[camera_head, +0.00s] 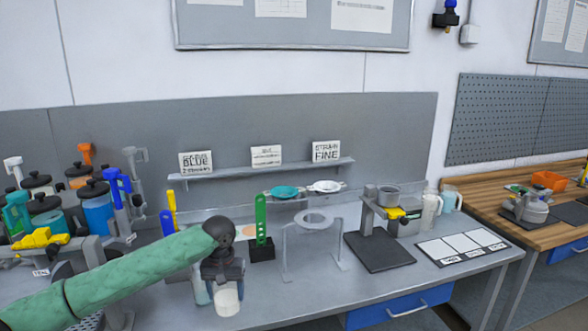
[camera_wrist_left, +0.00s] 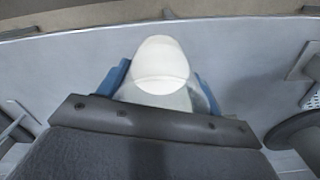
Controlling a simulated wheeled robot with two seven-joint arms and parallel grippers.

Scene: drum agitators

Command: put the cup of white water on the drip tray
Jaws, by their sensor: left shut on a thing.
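My left gripper (camera_head: 225,284) is shut on a white cup (camera_head: 227,301), near the front edge of the bench left of centre. In the left wrist view the cup (camera_wrist_left: 161,68) sits between the blue fingers of the gripper (camera_wrist_left: 160,90), with its white contents filling the view of it. I cannot tell whether its base touches the bench. A flat dark plate (camera_head: 379,252) lies under a small stand right of centre and may be the drip tray; no label on it is readable. My right gripper is not in view.
A ring stand (camera_head: 314,219) and a green slotted post (camera_head: 261,221) stand between the cup and the dark plate. A white panel with three squares (camera_head: 462,247) lies at the right. Lidded jars (camera_head: 95,208) crowd the left. The front strip of bench is clear.

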